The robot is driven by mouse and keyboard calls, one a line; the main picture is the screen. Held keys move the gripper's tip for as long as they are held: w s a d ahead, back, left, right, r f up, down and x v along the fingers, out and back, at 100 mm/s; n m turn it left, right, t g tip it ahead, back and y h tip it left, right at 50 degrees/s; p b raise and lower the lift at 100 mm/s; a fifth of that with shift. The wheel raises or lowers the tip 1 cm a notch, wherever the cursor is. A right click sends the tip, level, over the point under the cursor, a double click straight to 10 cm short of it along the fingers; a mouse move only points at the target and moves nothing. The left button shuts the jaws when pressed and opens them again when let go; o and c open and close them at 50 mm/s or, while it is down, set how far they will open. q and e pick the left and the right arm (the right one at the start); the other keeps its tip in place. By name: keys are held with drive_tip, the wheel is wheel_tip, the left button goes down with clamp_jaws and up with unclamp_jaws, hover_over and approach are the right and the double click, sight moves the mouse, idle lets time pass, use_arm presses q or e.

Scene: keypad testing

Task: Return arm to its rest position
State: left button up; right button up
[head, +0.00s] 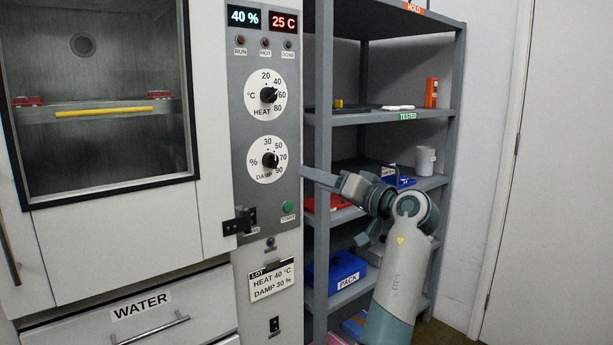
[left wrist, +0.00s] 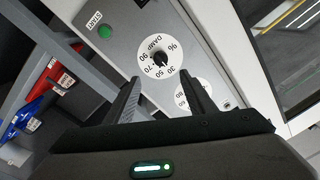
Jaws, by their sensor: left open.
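My left gripper (head: 318,177) is in front of the control panel, its fingers pointing left toward the damp dial (head: 270,160). It is open and empty. In the left wrist view my left gripper (left wrist: 163,88) has its two fingers spread, with the damp knob (left wrist: 160,58) between and beyond them, apart from both. The knob's pointer seems to be at the right side of its scale in the head view. The heat dial (head: 268,95) is above it. The arm's wrist and forearm rise from the lower right. My right gripper is not in view.
The chamber (head: 95,100) stands left, its door window closed, a yellow bar inside. Displays (head: 262,18) read 40 % and 25 C. A lot card (head: 271,280) reads heat 40 °C, damp 30 %. A grey shelf (head: 323,130) with bins stands close behind the arm. A door is at right.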

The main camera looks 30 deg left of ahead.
use_arm(q)
drive_tip(key=shift+s+d, duration=0.25)
drive_tip(key=shift+d, duration=0.4)
drive_tip(key=shift+f, duration=0.1)
